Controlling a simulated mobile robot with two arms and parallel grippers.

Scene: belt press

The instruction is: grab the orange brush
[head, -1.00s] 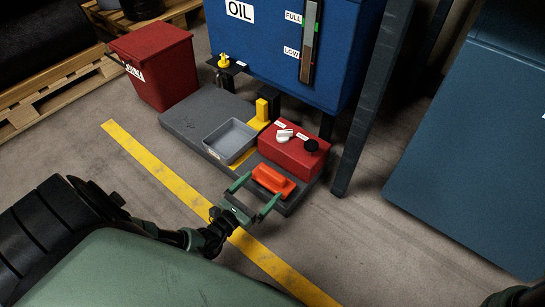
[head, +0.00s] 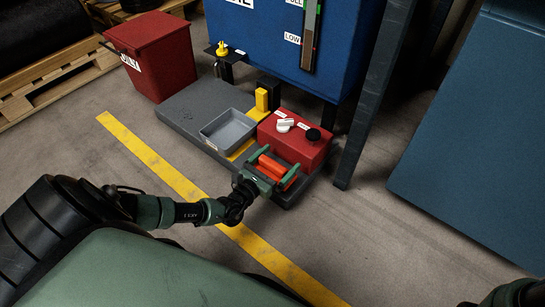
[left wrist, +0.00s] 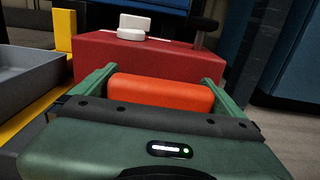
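The orange brush (head: 276,168) lies at the front of the grey platform, just before the red box. My left gripper (head: 281,166) has its two green fingers on either side of the brush, spread wide. In the left wrist view the orange block of the brush (left wrist: 160,92) fills most of the space between the fingers; I cannot tell whether they touch it. The lower part of the brush is hidden by the gripper body. My right gripper is not in view; only a bit of my right arm shows at the bottom right corner.
The red box (head: 296,142) with a white and a black knob stands right behind the brush. A grey tray (head: 228,130) sits left on the grey platform (head: 180,112). A dark post (head: 368,110) and blue tank (head: 340,70) stand behind. The floor in front is clear.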

